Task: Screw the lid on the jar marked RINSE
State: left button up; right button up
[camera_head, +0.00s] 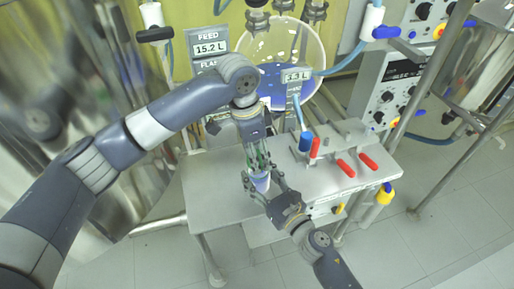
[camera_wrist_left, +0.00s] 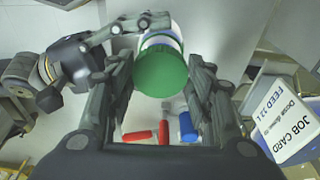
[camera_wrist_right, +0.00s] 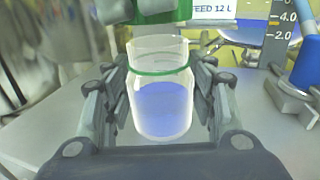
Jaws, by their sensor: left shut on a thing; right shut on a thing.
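A clear jar (camera_wrist_right: 160,105) with blue liquid and a green ring at its neck stands upright between the fingers of my right gripper (camera_wrist_right: 161,88). It also shows in the head view (camera_head: 260,183), over the grey bench. My right gripper is shut around the jar's sides. My left gripper (camera_head: 257,160) reaches down from above and is shut on the green lid (camera_wrist_left: 162,75). The lid (camera_wrist_right: 155,10) is above the jar's open mouth, with a gap between them in the right wrist view. No RINSE marking can be read on the jar.
The grey bench (camera_head: 215,190) carries red handles (camera_head: 346,167) and a blue one (camera_head: 306,143) just right of the grippers. A job card (camera_wrist_left: 285,118) shows right of the left fingers. A large glass vessel (camera_head: 300,50) stands behind. The bench's left part is clear.

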aim_at(258, 176)
dwell(0.5)
pick_arm(q)
jog(key=shift+f, duration=0.85)
jog(key=shift+f, duration=0.55)
